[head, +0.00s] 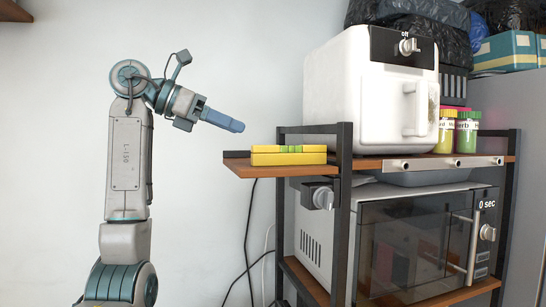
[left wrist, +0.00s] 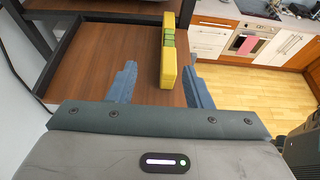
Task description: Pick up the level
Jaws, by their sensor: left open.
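The level (head: 288,155) is a yellow bar with green vials. It lies on a small wooden side shelf (head: 250,169) fixed to the left of the rack. My left gripper (head: 240,126) is to the upper left of the level in the head view, apart from it and empty. In the left wrist view the level (left wrist: 168,62) lies ahead, between the lines of the two open blue fingers (left wrist: 160,84), nearer the right finger. My right gripper is in neither view.
A dark metal rack (head: 343,180) stands right of the level, holding a white air fryer (head: 345,100) above and a microwave (head: 415,245) below. In the left wrist view the shelf has a dark raised edge (left wrist: 62,55). The wall side at left is open.

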